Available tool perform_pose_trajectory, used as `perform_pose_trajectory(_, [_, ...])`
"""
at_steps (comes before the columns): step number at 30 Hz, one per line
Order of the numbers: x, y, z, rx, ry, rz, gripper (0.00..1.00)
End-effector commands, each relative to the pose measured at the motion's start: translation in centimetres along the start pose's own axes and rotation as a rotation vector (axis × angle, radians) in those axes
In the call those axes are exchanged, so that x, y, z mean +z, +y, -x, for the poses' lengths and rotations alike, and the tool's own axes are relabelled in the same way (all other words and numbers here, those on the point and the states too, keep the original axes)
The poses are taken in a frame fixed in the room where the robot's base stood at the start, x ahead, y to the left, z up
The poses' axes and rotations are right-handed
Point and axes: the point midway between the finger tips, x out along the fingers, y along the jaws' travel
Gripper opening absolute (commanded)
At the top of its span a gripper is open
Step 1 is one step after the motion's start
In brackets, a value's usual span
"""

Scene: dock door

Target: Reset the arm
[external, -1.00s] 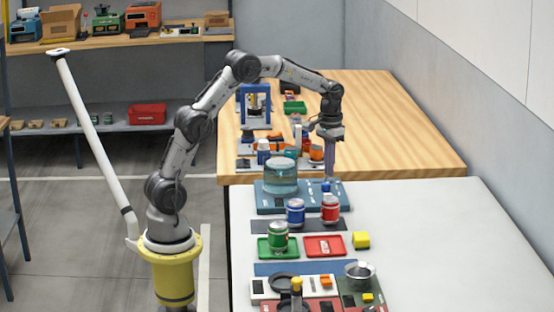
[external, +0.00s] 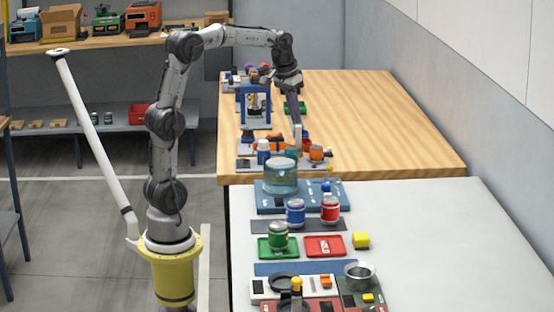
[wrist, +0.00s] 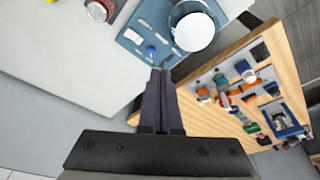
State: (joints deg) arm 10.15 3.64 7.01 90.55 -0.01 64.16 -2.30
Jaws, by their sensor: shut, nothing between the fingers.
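My gripper (external: 297,120) hangs above the wooden table, fingers pointing down, empty and clear of the things below. In the wrist view its two dark fingers (wrist: 160,74) lie side by side, shut with nothing between them. My arm rises from its yellow base, bends high up and reaches to the right over the wooden table.
The wooden table (external: 400,140) carries a blue frame (external: 254,104) and several small parts.

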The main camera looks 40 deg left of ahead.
Motion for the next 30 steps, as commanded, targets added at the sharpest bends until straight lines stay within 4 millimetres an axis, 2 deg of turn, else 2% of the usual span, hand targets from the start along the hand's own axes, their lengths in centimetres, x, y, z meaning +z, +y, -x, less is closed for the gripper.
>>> perform_pose_trajectory(1, [1.7,-0.8,1.9,-0.004,0.033,0.017,0.0])
perform_pose_trajectory(3, [4.0,-1.7,3.8,-0.009,0.07,0.036,0.0])
perform_pose_trajectory(9, [11.3,-3.4,7.0,-0.028,0.168,0.085,0.0])
perform_pose_trajectory(14, [17.8,-4.1,7.2,-0.046,0.233,0.118,0.0])
perform_pose_trajectory(18, [22.7,-4.2,5.5,-0.059,0.264,0.136,0.0])
perform_pose_trajectory(21, [25.0,-4.0,3.8,-0.061,0.26,0.136,0.0])
perform_pose_trajectory(24, [26.1,-3.9,2.4,-0.06,0.235,0.132,0.0])
perform_pose_trajectory(30, [26.4,-3.9,1.8,-0.059,0.227,0.129,0.0])
